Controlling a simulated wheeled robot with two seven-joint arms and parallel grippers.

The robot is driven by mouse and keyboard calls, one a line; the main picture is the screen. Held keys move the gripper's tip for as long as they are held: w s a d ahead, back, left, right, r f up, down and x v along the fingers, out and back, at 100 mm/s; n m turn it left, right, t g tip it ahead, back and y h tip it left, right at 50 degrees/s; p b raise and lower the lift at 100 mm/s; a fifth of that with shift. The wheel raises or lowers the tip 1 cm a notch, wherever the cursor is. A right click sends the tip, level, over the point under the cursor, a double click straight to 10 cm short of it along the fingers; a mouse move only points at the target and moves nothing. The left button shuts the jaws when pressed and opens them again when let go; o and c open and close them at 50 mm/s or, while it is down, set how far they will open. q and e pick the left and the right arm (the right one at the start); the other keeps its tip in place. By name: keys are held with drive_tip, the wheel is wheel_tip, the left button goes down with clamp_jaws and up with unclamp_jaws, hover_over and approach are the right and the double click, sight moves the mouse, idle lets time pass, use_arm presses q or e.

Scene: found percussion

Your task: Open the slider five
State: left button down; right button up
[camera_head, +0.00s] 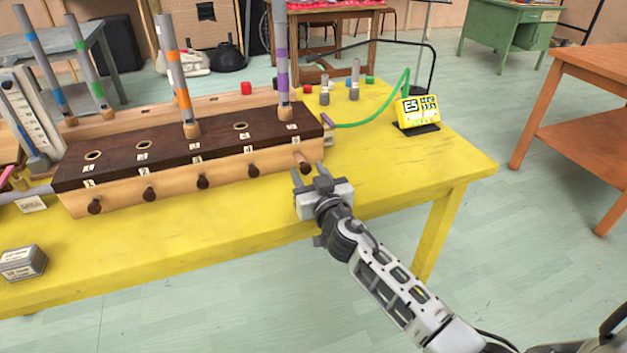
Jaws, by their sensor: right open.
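A long wooden box (226,171) with a dark top stands on the yellow table. Its top has numbered holes, and a row of dark round slider knobs lines its front. The slider five knob (304,167) is at the right end of the front, below the label 5. My right gripper (309,174) is open just in front of this knob, its fingers pointing at the box. The knob appears close to the fingertips; I cannot tell whether they touch. A purple-striped tube (282,60) stands upright at hole five. My left gripper is not in view.
An orange-striped tube (179,82) stands at the middle hole. A yellow tuner display (417,110) and a green hose (385,118) are on the right of the yellow table (410,165). A small metal box (22,263) sits front left. The tabletop right of my gripper is clear.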

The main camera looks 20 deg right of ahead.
use_arm(q)
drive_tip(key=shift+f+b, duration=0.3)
drive_tip(key=shift+b, duration=0.25)
use_arm(e)
drive_tip(key=s, duration=1.6)
drive_tip(key=shift+a, duration=0.35)
use_arm(q)
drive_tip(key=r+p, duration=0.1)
drive_tip(key=p, duration=0.1)
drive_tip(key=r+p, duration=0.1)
drive_tip(key=p, duration=0.2)
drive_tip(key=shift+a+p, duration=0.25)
drive_tip(key=shift+p, duration=0.05)
use_arm(e)
drive_tip(key=s+a+f+n+g+y, duration=0.1)
drive_tip(key=s+a+f+g+y, duration=0.1)
drive_tip(key=s, duration=0.4)
drive_tip(key=s+a+f+n+g+y, duration=0.1)
drive_tip(key=s+a+f+g+y, duration=0.1)
drive_tip(key=s+a+f+g, duration=0.3)
drive_tip(key=shift+s+a+f+n, duration=0.4)
drive_tip(key=shift+s+a, duration=0.5)
drive_tip(key=shift+s, duration=0.3)
